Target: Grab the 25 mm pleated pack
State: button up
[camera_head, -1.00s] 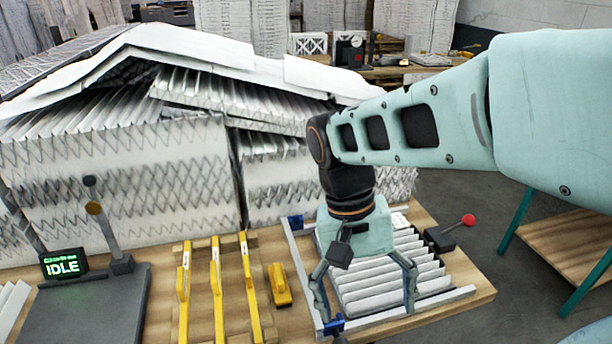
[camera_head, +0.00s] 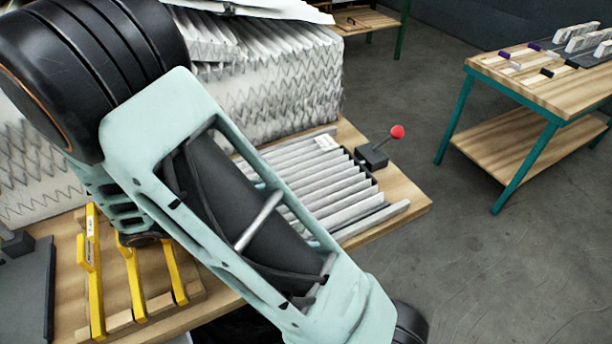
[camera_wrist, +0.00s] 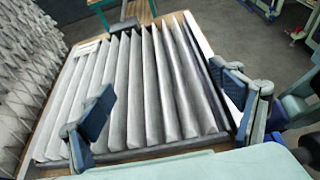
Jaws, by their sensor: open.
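A pleated pack (camera_head: 318,185) with grey-white folds lies in a tray on the wooden table, partly hidden behind my arm in the head view. In the wrist view the pleats (camera_wrist: 140,80) fill the middle. No thickness marking is readable on it. My gripper (camera_wrist: 165,90) is open, with blue-padded fingers wide apart, one over the left part of the pleats and one near the right edge. It appears empty. In the head view my gripper is not visible.
A red-knobbed lever (camera_head: 397,131) stands beside the pack. Yellow-edged racks (camera_head: 95,270) are at the left, and large stacked pleated filters (camera_head: 285,85) rise behind. Another table (camera_head: 545,85) at the right holds several small pieces. Floor between the tables is clear.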

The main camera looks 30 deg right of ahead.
aim_at(328, 199)
jog(key=x, duration=0.4)
jog(key=shift+d+f, duration=0.1)
jog(key=shift+d, duration=0.25)
jog(key=shift+r+p+x, duration=0.15)
jog(key=shift+p+x, duration=0.05)
jog(key=shift+x, duration=1.25)
jog(key=shift+r+p+x, duration=0.1)
jog(key=shift+p+x, duration=0.1)
jog(key=shift+x, duration=1.25)
jog(key=shift+s+d, duration=0.1)
jog(key=c, duration=0.7)
jog(key=shift+r, duration=0.2)
